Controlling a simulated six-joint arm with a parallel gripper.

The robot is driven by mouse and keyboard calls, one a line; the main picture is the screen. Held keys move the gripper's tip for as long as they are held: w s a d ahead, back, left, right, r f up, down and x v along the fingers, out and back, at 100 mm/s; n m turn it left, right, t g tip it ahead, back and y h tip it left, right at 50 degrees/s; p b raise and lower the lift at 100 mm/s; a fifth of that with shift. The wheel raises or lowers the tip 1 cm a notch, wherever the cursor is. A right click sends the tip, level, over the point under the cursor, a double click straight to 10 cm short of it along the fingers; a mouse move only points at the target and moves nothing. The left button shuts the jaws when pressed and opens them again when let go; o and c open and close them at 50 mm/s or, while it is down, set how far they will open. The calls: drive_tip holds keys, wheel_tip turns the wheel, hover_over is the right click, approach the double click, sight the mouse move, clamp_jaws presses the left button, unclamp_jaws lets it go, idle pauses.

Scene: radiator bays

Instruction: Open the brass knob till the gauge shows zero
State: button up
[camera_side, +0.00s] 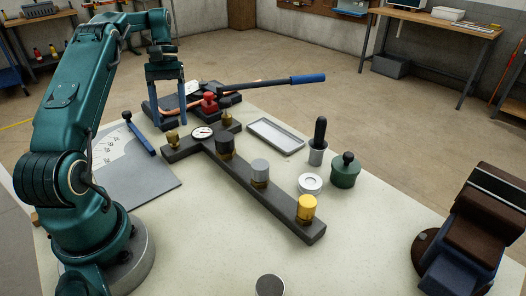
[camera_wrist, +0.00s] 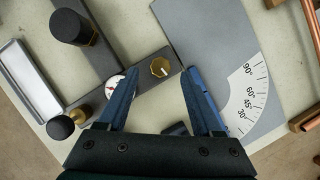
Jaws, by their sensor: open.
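The brass knob (camera_side: 173,136) is a small faceted cap at the left end of the dark T-shaped bar (camera_side: 283,209). It also shows in the wrist view (camera_wrist: 160,67). The round white gauge (camera_side: 202,132) sits on the bar beside it. In the wrist view its face (camera_wrist: 118,87) is partly hidden by my left finger; a red needle shows, but the reading is too small to tell. My gripper (camera_side: 171,124) is open and empty, blue fingers pointing down above the brass knob. In the wrist view the knob appears between my fingertips (camera_wrist: 162,72).
Dark (camera_side: 225,143), grey (camera_side: 260,168) and yellow (camera_side: 306,206) knobs stand along the bar. A grey angle board (camera_side: 145,177) with a blue bar (camera_side: 140,136) lies left. A red clamp (camera_side: 209,103) and blue-handled lever (camera_side: 307,79) are behind. A metal tray (camera_side: 276,136) lies right.

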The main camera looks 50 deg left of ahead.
drive_tip(key=shift+v, duration=0.9)
drive_tip(key=shift+d, duration=0.1)
drive_tip(key=w+d+r+m+t+y, duration=0.25)
drive_tip(key=d+r+m, duration=0.25)
drive_tip(key=d+r, duration=0.9)
drive_tip(key=s+d+m+t+y, duration=0.2)
drive_tip(key=s+d+m+t, duration=0.15)
drive_tip(key=s+d, duration=0.45)
drive_tip(key=s+d+f+m+t, duration=0.2)
drive_tip(key=d+f, duration=0.1)
drive_tip(key=f, duration=0.5)
drive_tip(key=shift+s+d+h, duration=0.3)
drive_tip(key=shift+s+h, duration=0.1)
drive_tip(key=shift+h, duration=0.05)
